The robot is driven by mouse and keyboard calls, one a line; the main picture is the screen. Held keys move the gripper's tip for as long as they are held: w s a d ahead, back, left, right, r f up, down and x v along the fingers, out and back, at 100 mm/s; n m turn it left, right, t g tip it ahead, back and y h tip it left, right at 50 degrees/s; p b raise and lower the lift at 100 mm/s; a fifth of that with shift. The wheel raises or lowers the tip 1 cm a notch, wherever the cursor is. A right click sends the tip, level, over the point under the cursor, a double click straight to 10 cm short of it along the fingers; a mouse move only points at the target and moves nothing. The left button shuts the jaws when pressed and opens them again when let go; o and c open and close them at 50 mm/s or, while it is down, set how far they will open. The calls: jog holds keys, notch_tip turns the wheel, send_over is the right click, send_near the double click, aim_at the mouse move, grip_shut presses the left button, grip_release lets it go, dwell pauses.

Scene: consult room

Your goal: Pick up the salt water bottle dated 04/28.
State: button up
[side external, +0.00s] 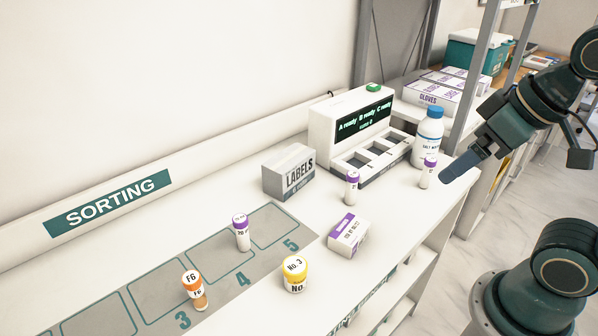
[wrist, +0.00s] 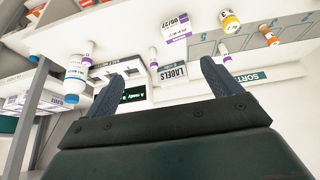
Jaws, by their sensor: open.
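A white bottle with a blue cap (side external: 428,140) stands upright at the back right of the white counter, beside the dark-screened device. Its label seems to read salt water, but I cannot read a date on it. The wrist view shows it upside down at the left (wrist: 76,76), outside my fingers. My gripper (side external: 455,170) is in the air to the right of the bottle, apart from it. In the wrist view my two fingers (wrist: 161,74) are spread with nothing between them.
A purple-capped vial (side external: 427,174) stands just in front of the bottle; another (side external: 352,188) stands further left. The device (side external: 330,125) is left of the bottle. Glove boxes (side external: 440,97) lie behind. A labels box (side external: 289,172), a small purple-white box (side external: 347,233) and a yellow-capped jar (side external: 294,275) are further left.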

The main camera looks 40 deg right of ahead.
jog(key=w+d+r+m+g, duration=0.1)
jog(key=w+d+r+m, duration=0.35)
jog(key=w, duration=0.35)
jog(key=m+g, duration=0.5)
jog(key=m, duration=0.8)
send_over(436, 108)
notch_tip(436, 108, down, 4)
jog(key=r, duration=0.1)
jog(key=shift+f+n, duration=0.25)
jog(key=shift+f, duration=0.05)
jog(key=shift+f, duration=0.1)
jog(key=shift+f, duration=4.2)
